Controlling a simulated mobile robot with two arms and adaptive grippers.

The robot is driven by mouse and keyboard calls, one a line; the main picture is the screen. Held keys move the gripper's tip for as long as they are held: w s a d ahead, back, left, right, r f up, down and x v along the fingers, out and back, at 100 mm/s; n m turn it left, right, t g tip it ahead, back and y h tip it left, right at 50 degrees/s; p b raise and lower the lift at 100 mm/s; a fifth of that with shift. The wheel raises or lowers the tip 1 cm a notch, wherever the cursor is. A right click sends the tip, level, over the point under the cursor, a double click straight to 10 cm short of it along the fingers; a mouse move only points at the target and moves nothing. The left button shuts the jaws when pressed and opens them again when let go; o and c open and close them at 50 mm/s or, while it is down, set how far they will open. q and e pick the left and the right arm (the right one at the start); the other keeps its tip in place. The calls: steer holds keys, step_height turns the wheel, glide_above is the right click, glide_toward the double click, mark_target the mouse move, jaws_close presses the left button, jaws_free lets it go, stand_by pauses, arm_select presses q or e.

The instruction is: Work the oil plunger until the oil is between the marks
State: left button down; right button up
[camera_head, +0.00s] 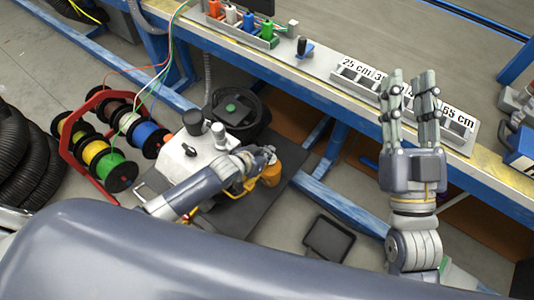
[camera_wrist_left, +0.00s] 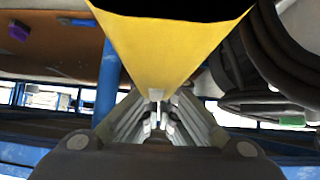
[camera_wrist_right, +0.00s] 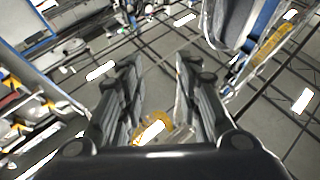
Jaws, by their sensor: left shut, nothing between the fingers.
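A white machine (camera_head: 190,158) stands on a dark mat, with dark and grey cylindrical parts on top. I cannot tell surely which part is the oil plunger, and no oil marks are legible. An orange-yellow part (camera_head: 271,173) is at its right, beside my left gripper (camera_head: 256,160). In the left wrist view a large yellow tapering surface (camera_wrist_left: 175,45) fills the top, close to the fingers; my left gripper (camera_wrist_left: 157,110) is shut and empty. My right gripper (camera_head: 409,95) is raised over the bench edge, fingers apart and empty; it also shows open in the right wrist view (camera_wrist_right: 158,75).
A red rack of cable spools (camera_head: 98,150) stands left of the machine, and black hoses (camera_head: 22,160) lie further left. A black round item (camera_head: 240,105) sits behind. The bench (camera_head: 330,90) holds labelled trays. A dark tray (camera_head: 329,238) lies on the floor.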

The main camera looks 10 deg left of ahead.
arm_select(q)
steer(key=shift+f, duration=0.15)
steer(key=shift+f, duration=0.8)
